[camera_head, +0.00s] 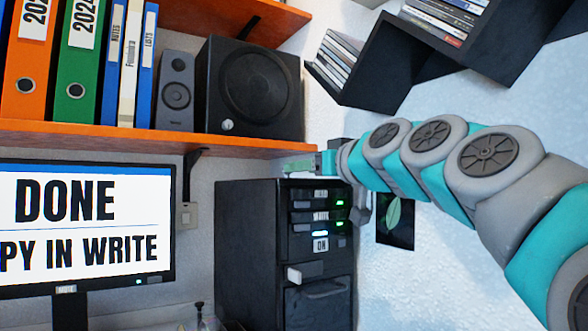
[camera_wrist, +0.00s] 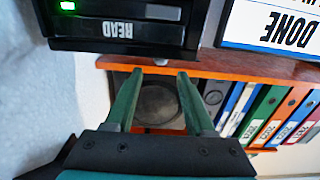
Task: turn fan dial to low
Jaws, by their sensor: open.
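No dial marked as a fan dial can be made out in either view. A black tower unit (camera_head: 248,245) stands below the shelf in the head view, with labelled drive slots, green lights and a lit ON panel. Its front, with a READ label, fills the top of the wrist view (camera_wrist: 125,44), which is upside down. A small pale round knob (camera_head: 228,125) sits on the black speaker box (camera_head: 285,95). My gripper (camera_head: 302,164) is near the tower's top front, below the orange shelf. In the wrist view my gripper (camera_wrist: 159,72) has its fingers apart and holds nothing.
The orange shelf (camera_head: 150,139) carries binders (camera_head: 75,95) and a small speaker (camera_head: 174,92), close above my gripper. A monitor (camera_head: 85,225) stands left. Black wall shelves (camera_head: 385,65) with disc cases hang at upper right. The pale wall right of the tower is mostly bare.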

